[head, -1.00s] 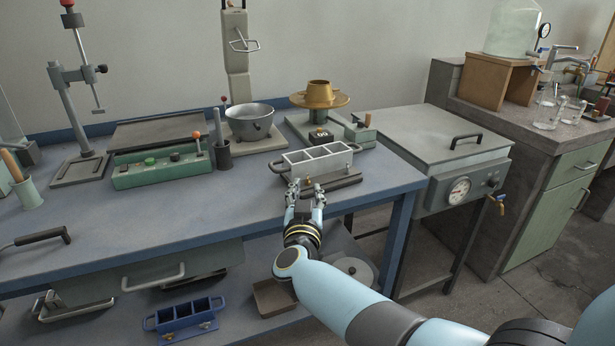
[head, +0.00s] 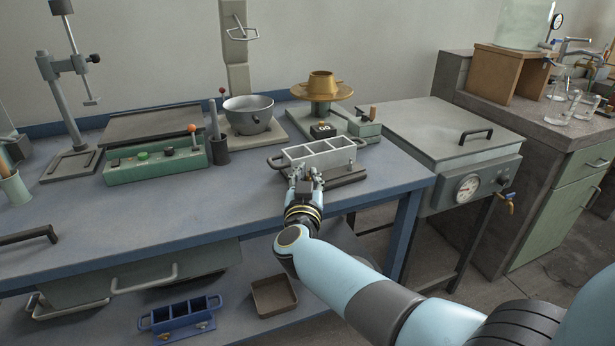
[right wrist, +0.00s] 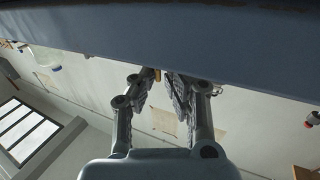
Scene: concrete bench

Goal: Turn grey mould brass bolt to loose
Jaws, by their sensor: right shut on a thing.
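The grey mould (head: 325,153), a three-compartment block with end handles, stands on a dark base plate near the bench's right front corner. My right gripper (head: 304,172) is at the mould's front left side. Its fingers hide the bolt in the head view. In the right wrist view the fingers (right wrist: 161,82) are close together, with a small brass piece, the brass bolt (right wrist: 157,74), showing at their tips. The right gripper is shut on it. How far the bolt is turned cannot be seen. My left gripper is not in view.
A blue mould (head: 180,319) and a brown tray (head: 273,297) are on the lower shelf. Behind the grey mould are a brass-topped flow table (head: 322,91) and a metal bowl (head: 248,116). A grey lidded bath (head: 440,128) stands right.

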